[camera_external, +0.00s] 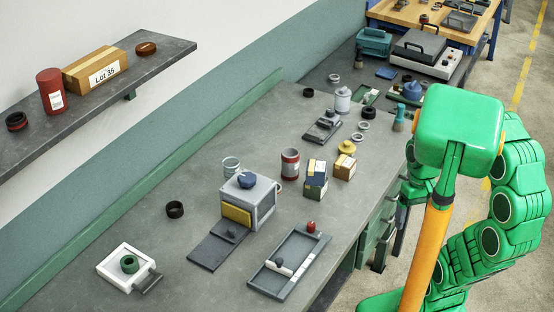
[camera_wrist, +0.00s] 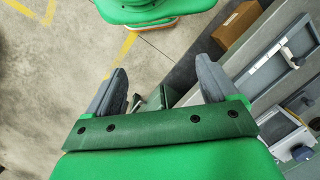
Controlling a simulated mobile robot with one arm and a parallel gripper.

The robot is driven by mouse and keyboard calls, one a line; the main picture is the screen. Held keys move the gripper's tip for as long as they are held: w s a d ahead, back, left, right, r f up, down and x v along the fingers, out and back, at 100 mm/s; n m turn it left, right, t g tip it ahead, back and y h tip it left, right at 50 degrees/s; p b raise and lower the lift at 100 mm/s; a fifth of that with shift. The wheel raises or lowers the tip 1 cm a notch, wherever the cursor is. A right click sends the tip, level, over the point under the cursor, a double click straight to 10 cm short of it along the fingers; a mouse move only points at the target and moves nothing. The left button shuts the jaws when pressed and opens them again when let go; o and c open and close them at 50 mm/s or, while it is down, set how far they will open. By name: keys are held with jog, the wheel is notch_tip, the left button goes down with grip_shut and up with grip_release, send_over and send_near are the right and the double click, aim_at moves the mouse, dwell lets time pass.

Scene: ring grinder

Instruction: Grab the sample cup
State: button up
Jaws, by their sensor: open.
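I cannot tell for certain which vessel is the sample cup. A small dark green round cup (camera_external: 130,264) with an open top stands on a white square plate (camera_external: 113,268) at the front left of the bench. It is upright and nothing touches it from above. My gripper (camera_wrist: 161,63) shows in the wrist view with its two grey fingers wide apart and nothing between them. It hangs over the floor and the bench edge, far from the green cup. In the external view my green arm is at the right and the fingers are not clearly visible.
A grey box machine (camera_external: 262,206) with a blue knob stands mid-bench, beside a long grey tray (camera_external: 262,284). A wall shelf (camera_external: 150,75) overhangs at upper left.

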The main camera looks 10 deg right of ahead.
jog(key=shift+w+d+r+m+h, duration=0.15)
jog(key=shift+d+m+h, duration=0.2)
jog(key=shift+d, duration=0.55)
notch_tip(320, 180, up, 5)
jog(key=w+a+r+m+t+y, duration=0.25)
jog(key=w+a+m+y, duration=0.5)
jog(key=w+a, duration=1.5)
jog(key=m+t+y, duration=0.4)
jog(key=m+y, duration=0.1)
jog(key=m, duration=1)
send_over(231, 163)
jog(key=s+d, duration=0.4)
notch_tip(231, 163, down, 3)
notch_tip(231, 163, down, 18)
jog(key=shift+r, duration=0.25)
jog(key=shift+x, duration=2.45)
